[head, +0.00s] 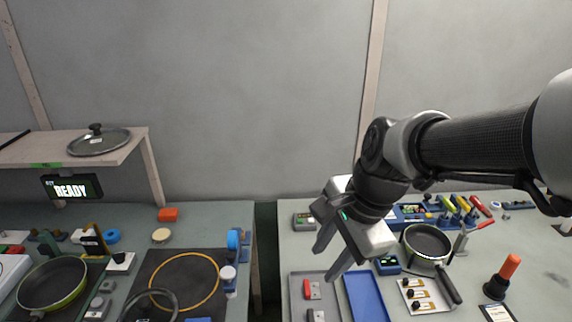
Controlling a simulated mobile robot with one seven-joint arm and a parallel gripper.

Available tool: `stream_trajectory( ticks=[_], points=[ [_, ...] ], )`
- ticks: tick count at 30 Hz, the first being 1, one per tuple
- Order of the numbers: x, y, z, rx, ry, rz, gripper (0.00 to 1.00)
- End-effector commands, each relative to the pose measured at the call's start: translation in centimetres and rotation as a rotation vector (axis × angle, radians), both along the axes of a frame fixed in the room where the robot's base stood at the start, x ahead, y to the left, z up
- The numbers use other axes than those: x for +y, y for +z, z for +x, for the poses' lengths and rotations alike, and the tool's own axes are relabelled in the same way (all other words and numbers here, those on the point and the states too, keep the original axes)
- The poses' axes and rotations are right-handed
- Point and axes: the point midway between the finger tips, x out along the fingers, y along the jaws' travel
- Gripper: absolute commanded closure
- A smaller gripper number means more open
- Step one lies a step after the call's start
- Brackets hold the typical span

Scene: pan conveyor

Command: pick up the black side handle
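A small black piece (311,315), which looks like the black side handle, lies in a grey tray (328,279) at the bottom edge of the head view, partly cut off. A similar red piece (307,289) lies just above it in the same tray. My gripper (325,266) points down and left over the tray's far side. Its two fingers are spread apart with nothing visible between them. It is apart from the black piece, which lies lower in the picture.
A blue tray (366,297) lies right of the grey tray. A pan (428,245) with a long handle and a card with small yellow-marked parts (421,294) are further right. A gap (266,260) separates this table from the left one.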

Motion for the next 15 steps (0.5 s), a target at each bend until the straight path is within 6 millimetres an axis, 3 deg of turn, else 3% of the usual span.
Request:
stream_trajectory(
  ticks=[9,15],
  points=[
    [1.7,-8.1,4.2,0.341,-0.938,0.087,0.64],
    [1.5,-12.5,6.3,0.396,-1.499,0.058,0.64]
  ],
)
